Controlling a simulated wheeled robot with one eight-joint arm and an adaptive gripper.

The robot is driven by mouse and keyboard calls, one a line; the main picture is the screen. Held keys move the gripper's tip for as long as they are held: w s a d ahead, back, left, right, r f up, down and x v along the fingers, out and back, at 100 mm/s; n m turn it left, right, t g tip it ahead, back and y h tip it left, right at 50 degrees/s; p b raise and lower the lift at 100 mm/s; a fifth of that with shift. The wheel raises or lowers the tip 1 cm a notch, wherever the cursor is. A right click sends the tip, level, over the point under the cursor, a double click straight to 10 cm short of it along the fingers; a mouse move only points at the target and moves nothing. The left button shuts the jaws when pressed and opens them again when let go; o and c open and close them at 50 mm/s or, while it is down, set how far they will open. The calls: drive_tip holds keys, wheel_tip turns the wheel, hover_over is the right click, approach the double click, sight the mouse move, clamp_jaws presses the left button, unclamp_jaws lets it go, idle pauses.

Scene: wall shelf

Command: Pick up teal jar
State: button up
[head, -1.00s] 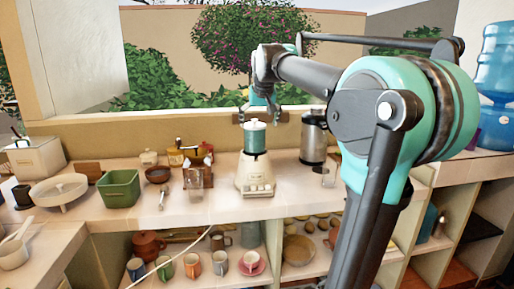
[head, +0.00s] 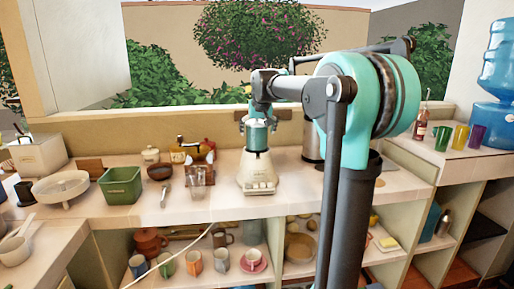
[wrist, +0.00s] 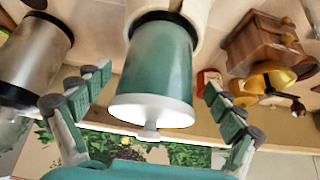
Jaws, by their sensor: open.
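The teal jar (head: 257,136) stands on a cream blender base (head: 257,174) on the counter. In the wrist view the teal jar (wrist: 155,72) has a white lid with a knob, a black band at its other end, and the cream base beyond. My gripper (head: 257,118) is at the top of the jar in the head view. In the wrist view my gripper's (wrist: 147,95) two teal-padded fingers are spread, one on each side of the jar, with visible gaps. The jar's top is partly hidden by my gripper in the head view.
A metal canister (head: 312,138) stands close to the right of the jar. A wooden grinder (wrist: 268,42) with a brass bowl is on its other side. A green bin (head: 121,185) and a glass holder (head: 199,180) stand left on the counter. The low back wall is behind.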

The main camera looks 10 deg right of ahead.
drive_tip(key=shift+x, duration=2.7)
drive_tip(key=shift+c, duration=0.5)
drive_tip(key=c, duration=1.6)
drive_tip(key=shift+o, duration=0.2)
drive_tip(key=shift+r, duration=0.1)
